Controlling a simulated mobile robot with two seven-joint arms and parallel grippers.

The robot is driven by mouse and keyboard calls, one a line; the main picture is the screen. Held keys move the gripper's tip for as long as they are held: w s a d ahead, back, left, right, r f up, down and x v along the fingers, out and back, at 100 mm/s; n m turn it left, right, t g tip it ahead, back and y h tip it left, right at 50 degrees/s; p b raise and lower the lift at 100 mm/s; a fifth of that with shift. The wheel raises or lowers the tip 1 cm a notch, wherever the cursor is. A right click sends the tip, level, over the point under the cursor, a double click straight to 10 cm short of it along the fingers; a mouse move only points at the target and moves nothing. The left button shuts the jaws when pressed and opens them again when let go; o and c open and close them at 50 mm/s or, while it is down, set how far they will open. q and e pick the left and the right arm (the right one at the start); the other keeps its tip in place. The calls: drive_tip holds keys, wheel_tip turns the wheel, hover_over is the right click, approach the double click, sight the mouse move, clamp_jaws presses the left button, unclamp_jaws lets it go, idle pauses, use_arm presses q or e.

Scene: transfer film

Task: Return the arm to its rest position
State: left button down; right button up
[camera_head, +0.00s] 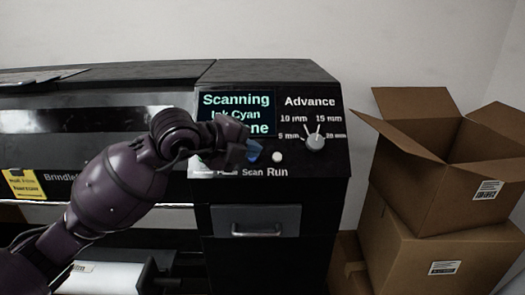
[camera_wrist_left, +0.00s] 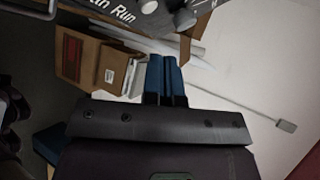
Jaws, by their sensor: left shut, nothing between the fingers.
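My left arm reaches in from the lower left in the head view. My left gripper (camera_head: 253,152) is in front of the printer's control panel, just below the lit screen (camera_head: 236,113) and left of the white Run button (camera_head: 277,157). Its blue fingers are shut together with nothing between them, as the left wrist view (camera_wrist_left: 164,78) shows. The gripper and wrist cover part of the screen and some button labels. I cannot tell from the head view whether the fingertips touch the panel. My right gripper is not in the head view.
The wide black printer (camera_head: 272,72) fills the left and middle. An Advance knob (camera_head: 315,142) and a drawer handle (camera_head: 257,231) stick out. An open cardboard box (camera_head: 424,165) sits on a closed one (camera_head: 408,257) at right. A white roll (camera_head: 105,278) lies low at left.

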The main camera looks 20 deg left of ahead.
use_arm(q)
drive_tip(key=s+d+f+n+g+h, duration=0.1)
drive_tip(key=s+d+f+h, duration=0.2)
drive_tip(key=s+f+h, duration=0.5)
drive_tip(key=s+a+f+n+t+y, duration=0.2)
drive_tip(key=a+f+n+t+y, duration=0.35)
drive_tip(key=f+n, duration=0.45)
drive_tip(key=s+a+f+n+t+y, duration=0.2)
drive_tip(key=a+f+n+t+y, duration=0.2)
drive_tip(key=a+f+n+y, duration=0.4)
drive_tip(key=s+f+n+g+y, duration=0.1)
drive_tip(key=s+f+n+g, duration=0.2)
drive_tip(key=s+f, duration=0.3)
drive_tip(key=s+f+n+g+y, duration=0.1)
drive_tip(key=s+f+n+g, duration=0.2)
drive_tip(key=s+f, duration=0.3)
wheel_tip(320, 180, down, 5)
drive_tip(key=shift+s+a+f+n+g+b, duration=0.1)
drive_tip(key=shift+s+a+n+g+b, duration=0.2)
drive_tip(key=shift+s+g+b, duration=0.2)
